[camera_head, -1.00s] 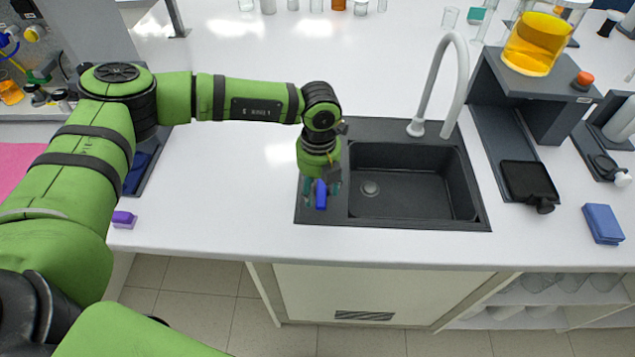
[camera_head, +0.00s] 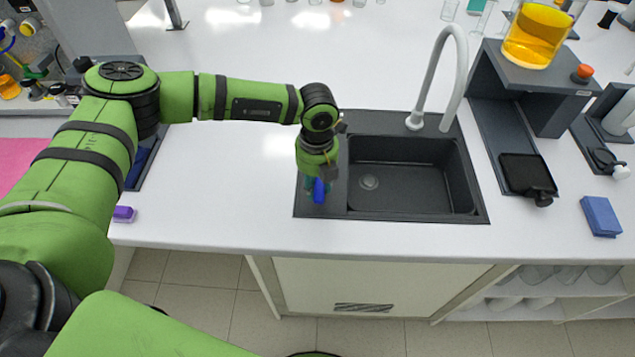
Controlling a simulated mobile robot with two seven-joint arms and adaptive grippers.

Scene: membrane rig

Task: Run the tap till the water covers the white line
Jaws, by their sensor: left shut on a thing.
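The white gooseneck tap (camera_head: 430,75) stands at the back edge of the dark sink (camera_head: 415,190), its spout arching over. The basin looks empty, with a round drain on its floor. I see no water stream and cannot make out a white line. My left gripper (camera_head: 318,187) points down over the sink's left deck and is shut on a small blue handle (camera_head: 319,192). The fingers hide part of the handle and its base. My right gripper is out of view.
A dark stand (camera_head: 530,85) right of the sink carries a jar of yellow liquid (camera_head: 537,36). A blue block (camera_head: 601,216) lies at the right and a purple block (camera_head: 124,214) at the left. The counter before the sink is clear.

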